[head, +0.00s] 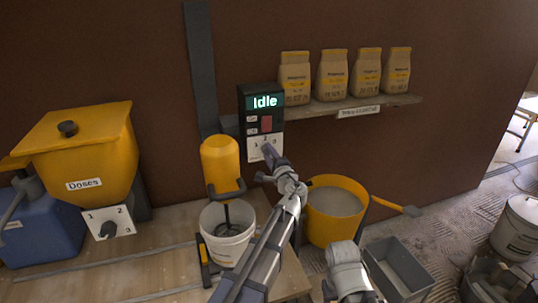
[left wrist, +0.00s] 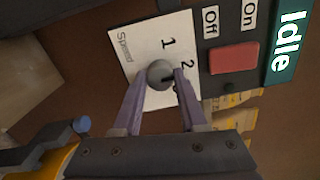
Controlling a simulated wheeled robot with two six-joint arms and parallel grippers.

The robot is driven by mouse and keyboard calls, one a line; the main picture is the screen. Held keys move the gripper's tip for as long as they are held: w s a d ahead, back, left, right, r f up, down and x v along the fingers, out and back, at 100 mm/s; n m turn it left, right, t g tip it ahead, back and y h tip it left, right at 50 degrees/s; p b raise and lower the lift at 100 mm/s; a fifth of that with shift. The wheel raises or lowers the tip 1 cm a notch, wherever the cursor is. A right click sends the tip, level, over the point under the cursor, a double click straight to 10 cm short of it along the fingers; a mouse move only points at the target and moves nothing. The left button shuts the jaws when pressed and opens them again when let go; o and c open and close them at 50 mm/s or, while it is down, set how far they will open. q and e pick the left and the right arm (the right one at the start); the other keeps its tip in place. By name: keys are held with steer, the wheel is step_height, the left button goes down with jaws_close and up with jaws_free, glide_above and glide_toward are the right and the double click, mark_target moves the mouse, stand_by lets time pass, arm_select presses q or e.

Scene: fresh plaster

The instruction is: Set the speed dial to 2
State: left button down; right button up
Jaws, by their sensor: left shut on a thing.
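The speed dial is a round grey knob (left wrist: 160,72) on a white plate (left wrist: 130,50) marked "Speed" and numbered; the 1 and 2 are readable in the left wrist view. My left gripper (left wrist: 161,80) is shut on the knob, one finger on each side. The knob has a dark mark on its lower right, but I cannot tell exactly which number it points to. In the head view the left gripper (head: 268,152) covers much of the plate (head: 254,148). My right gripper is not clearly in view.
A yellow mixer (head: 220,165) hangs over a white bucket (head: 215,218) at left. A shelf (head: 350,106) with bags is at right, above a yellow tub (head: 335,225).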

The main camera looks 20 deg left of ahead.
stand_by(0.4)
arm_select(q)
steer(key=shift+c, duration=2.3)
jaws_free()
steer(key=v, duration=0.8)
steer(key=s+f+n+g+h+p, duration=0.35)
steer(key=s+f+n+g, duration=0.4)
steer(key=s+f, duration=0.35)
steer(key=s+d+f+g+h+p, duration=0.2)
steer(key=s+d+g, duration=0.2)
steer(key=s, duration=0.5)
steer(key=s+d+f+n+g+h+p, duration=0.1)
steer(key=s+d+f+g+h, duration=0.1)
steer(key=s+d, duration=0.6)
steer(key=shift+s+g+h+p, duration=0.4)
steer(key=shift+s+g+h, duration=0.3)
steer(key=shift+g+h, duration=0.15)
